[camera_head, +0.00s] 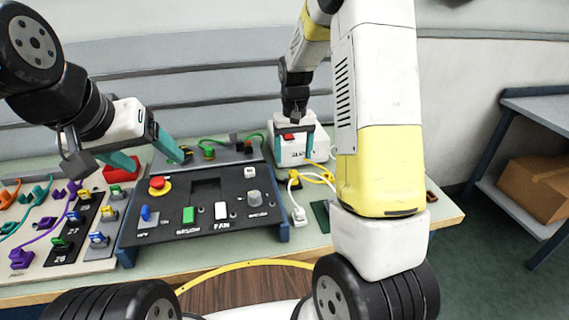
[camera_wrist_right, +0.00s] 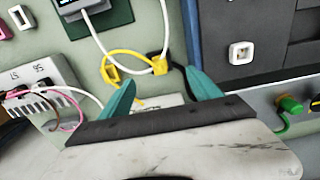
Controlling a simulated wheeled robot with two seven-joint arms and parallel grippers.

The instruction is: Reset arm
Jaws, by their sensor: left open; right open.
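My left gripper (camera_head: 150,157) is open, with its teal fingers apart above the back left corner of the black control panel (camera_head: 190,247). Nothing shows between its fingers. My right gripper (camera_head: 294,150) is open in front of a white box with a red switch (camera_head: 288,150) at the back of the table. In the right wrist view its two teal fingers (camera_wrist_right: 163,98) are spread, with yellow cable and table surface visible beyond them. I see nothing held there. My right arm's white and yellow link hides part of the table's right side.
A board of coloured plugs and cables (camera_head: 38,245) lies at the left. A shelf with a cardboard box (camera_head: 535,187) stands at the right.

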